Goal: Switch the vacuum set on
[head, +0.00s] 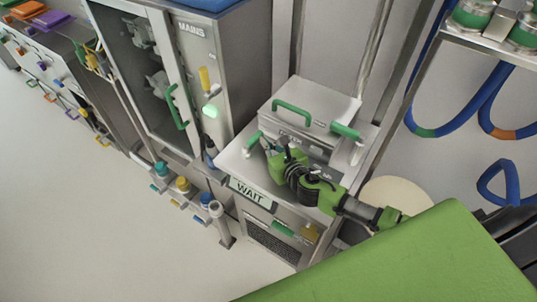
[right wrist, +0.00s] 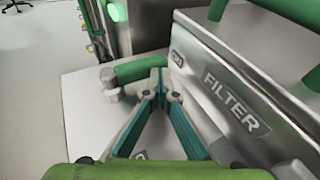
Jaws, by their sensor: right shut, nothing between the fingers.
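The vacuum set appears to be the grey metal unit (head: 236,160) with a white top and a sign (head: 250,193) reading "WAIT". A box marked "FILTER" (head: 305,110) with green handles stands on it; its label shows large in the right wrist view (right wrist: 236,103). A green part (head: 283,229) and a yellow part (head: 309,233) sit on the unit's lower front. My right gripper (head: 270,148) is shut and empty above the unit's top, in front of the box. In the right wrist view its fingertips (right wrist: 159,75) meet beside a green handle (right wrist: 142,68); I cannot tell whether they touch it.
A cabinet marked "MAINS" (head: 192,30) stands to the left, with a yellow lever (head: 204,78) and a lit green lamp (head: 211,112). Blue hoses (head: 450,130) hang at the right. The floor (head: 90,220) at the left is clear.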

